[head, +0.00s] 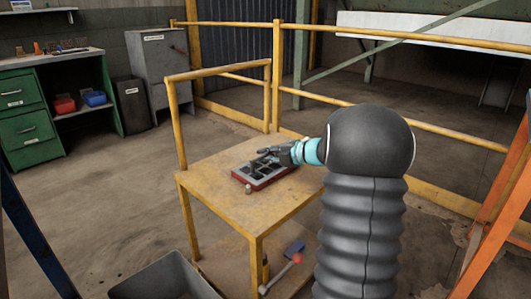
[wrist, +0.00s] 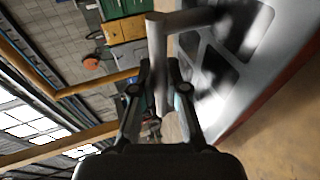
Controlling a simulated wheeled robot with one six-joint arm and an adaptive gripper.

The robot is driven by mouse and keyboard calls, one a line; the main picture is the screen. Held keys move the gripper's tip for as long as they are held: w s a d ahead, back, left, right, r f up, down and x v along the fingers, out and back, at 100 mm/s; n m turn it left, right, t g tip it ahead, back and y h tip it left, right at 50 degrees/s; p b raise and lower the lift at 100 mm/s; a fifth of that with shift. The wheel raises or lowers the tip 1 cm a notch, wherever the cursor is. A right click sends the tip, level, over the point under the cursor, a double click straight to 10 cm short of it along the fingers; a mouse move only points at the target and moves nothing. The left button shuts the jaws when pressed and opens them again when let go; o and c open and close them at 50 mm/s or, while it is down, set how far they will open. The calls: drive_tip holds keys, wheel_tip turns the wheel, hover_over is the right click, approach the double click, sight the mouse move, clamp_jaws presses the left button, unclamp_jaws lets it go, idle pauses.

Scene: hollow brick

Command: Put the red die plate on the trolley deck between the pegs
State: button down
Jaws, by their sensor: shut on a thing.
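The red die plate (head: 258,181) has a grey top with dark recesses and red sides; it is at the middle of the yellow trolley deck (head: 215,171), and I cannot tell whether it rests flat or hangs just above. My gripper (head: 277,155) reaches it from the right. In the wrist view my gripper (wrist: 158,85) is shut on the plate's grey metal handle (wrist: 156,45), and the plate (wrist: 238,95) fills the upper right. One small pale peg (head: 249,188) stands at the plate's near edge. Other pegs are not visible.
A yellow rail (head: 218,71) rises along the trolley's far side. The lower shelf holds a blue item (head: 293,247) and a red-ended tool (head: 283,272). A grey bin (head: 160,278) stands in front. Yellow barriers (head: 400,118) run behind. The deck's left and near parts are clear.

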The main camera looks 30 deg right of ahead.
drive_tip(key=shift+r, duration=0.15)
drive_tip(key=c, duration=1.6)
unclamp_jaws()
drive_tip(key=shift+f, duration=0.25)
drive_tip(key=shift+c, duration=0.2)
drive_tip(key=o, duration=0.4)
drive_tip(key=shift+o, duration=0.2)
drive_tip(key=shift+r, duration=0.2)
